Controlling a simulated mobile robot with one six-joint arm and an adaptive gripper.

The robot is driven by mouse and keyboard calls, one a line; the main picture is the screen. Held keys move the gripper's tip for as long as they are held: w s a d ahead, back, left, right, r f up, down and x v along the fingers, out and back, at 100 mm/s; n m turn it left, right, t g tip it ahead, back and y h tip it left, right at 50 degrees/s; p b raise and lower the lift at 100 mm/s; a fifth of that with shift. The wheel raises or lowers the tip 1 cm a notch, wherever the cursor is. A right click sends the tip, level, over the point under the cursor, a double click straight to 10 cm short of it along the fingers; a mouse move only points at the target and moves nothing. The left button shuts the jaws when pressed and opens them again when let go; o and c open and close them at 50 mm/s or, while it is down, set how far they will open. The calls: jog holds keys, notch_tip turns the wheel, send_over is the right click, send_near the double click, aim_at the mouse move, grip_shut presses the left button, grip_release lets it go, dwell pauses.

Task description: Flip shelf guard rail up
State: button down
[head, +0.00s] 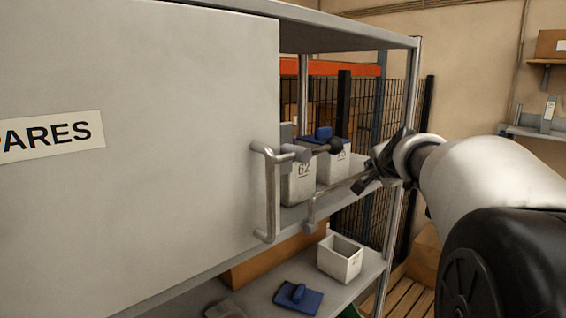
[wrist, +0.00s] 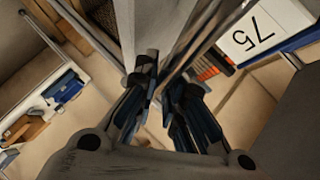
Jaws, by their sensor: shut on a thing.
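The guard rail (head: 338,187) is a thin grey metal bar at the front of the middle shelf. It runs from a short downward leg on the left to my gripper (head: 372,178) on the right. My gripper's dark fingers are shut on the rail near its right end. In the wrist view, my gripper (wrist: 165,98) has its two fingers either side of a grey metal strip, and the grip itself is partly hidden. The rail's far right end is hidden behind the fingers in the head view.
A large grey door (head: 130,130) with a bar handle (head: 270,195) fills the left. White bins marked 62 (head: 301,184) and 75 stand behind the rail. An open white bin (head: 340,262) and blue item (head: 298,297) sit below.

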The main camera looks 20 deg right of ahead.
jog(key=shift+r, duration=0.2)
jog(key=c, duration=1.7)
grip_release()
jog(key=shift+f, duration=0.15)
jog(key=shift+o, duration=0.2)
jog(key=v, duration=0.7)
jog(key=shift+s+a, duration=0.15)
